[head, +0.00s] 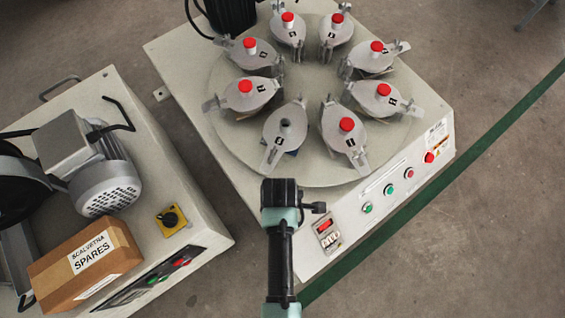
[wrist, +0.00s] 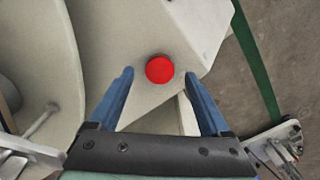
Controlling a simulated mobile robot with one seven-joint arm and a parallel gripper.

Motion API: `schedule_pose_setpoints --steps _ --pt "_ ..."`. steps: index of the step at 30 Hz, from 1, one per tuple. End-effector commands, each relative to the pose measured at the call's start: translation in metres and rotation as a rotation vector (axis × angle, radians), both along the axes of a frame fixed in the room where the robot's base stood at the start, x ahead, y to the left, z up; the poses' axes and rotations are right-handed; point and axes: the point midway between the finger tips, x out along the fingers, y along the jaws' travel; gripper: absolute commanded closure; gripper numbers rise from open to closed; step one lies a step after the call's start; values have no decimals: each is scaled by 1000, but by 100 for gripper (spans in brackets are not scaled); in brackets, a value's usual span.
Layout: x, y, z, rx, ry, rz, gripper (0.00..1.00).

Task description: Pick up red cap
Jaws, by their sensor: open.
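A round red cap (wrist: 160,70) shows in the wrist view on the pale deck of the machine, near a corner and apart from the round turntable. My gripper (wrist: 157,75) is open above it, with one blue finger to the left of the cap and one to the right. Nothing is between the fingers except the view of the cap below. How far the fingertips are above the cap I cannot tell. In the head view my arm covers the deck's front corner, and I cannot see this cap or the fingers there.
The turntable (head: 215,100) carries several grey pots, most with red caps on top; one pot (head: 285,124) shows a bare dark stem. A control panel with buttons (head: 409,174) is at the front right. A second bench with a motor (head: 105,185) and spares box (head: 85,262) stands left.

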Motion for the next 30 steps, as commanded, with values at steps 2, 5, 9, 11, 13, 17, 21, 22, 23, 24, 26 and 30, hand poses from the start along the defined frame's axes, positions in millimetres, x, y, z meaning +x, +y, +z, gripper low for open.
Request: schedule_pose_setpoints --steps 2,5,9,11,13,17,21,22,23,24,26,30 --pt "0 0 -9 0 -1 0 19" --pt "0 0 -8 0 -2 0 19" --pt "1 0 -7 0 -2 0 22" --pt "1 0 -7 0 -2 0 33" --pt "1 0 -7 0 -2 0 46" --pt "1 0 -7 0 -2 0 69" --pt "0 0 -7 0 -1 0 94" --pt "0 0 -7 0 -1 0 100" --pt "0 0 -7 0 -1 0 100" --pt "0 0 -7 0 -1 0 100" --pt "0 0 -7 0 -1 0 100" --pt "0 0 -5 0 -2 0 100"
